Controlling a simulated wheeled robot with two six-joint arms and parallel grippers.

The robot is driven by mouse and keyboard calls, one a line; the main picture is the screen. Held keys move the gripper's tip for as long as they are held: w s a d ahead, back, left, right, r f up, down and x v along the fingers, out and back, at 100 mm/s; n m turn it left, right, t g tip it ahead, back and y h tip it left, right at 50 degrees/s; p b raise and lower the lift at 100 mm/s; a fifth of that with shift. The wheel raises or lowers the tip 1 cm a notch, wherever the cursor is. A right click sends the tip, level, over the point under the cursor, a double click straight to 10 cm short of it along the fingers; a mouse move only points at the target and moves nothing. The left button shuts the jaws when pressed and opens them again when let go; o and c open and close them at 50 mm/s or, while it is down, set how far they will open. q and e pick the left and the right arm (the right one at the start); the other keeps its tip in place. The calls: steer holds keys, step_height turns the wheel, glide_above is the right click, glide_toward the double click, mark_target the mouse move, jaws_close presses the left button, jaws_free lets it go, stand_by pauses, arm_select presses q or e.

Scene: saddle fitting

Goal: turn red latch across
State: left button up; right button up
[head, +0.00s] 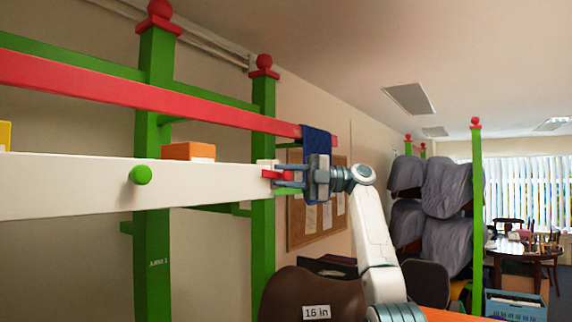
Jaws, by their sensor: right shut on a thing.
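The red latch (272,174) is at the right end of the white beam (70,186), in front of a green post. It lies roughly level, pointing along the beam. My right gripper (284,176) reaches in from the right and is shut on the latch, its fingers pointing left. The fingers partly cover the latch's right end. My left gripper is not in view.
A red rail (120,92) runs above the beam, with a dark blue cloth (318,142) near its right end. A green knob (140,175) sticks out of the beam. An orange box (188,151) sits behind the beam. A brown saddle (300,292) marked "16 in" is below.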

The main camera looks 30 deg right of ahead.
steer(key=shift+n+h+p, duration=0.4)
steer(key=shift+n+p, duration=0.1)
steer(key=o, duration=1)
steer(key=shift+c, duration=0.2)
steer(key=shift+g, duration=0.4)
steer(key=b+v, duration=0.2)
steer(key=v, duration=0.8)
steer(key=shift+s+d+b, duration=0.2)
steer(key=shift+d+b, duration=0.1)
steer(key=shift+b, duration=0.05)
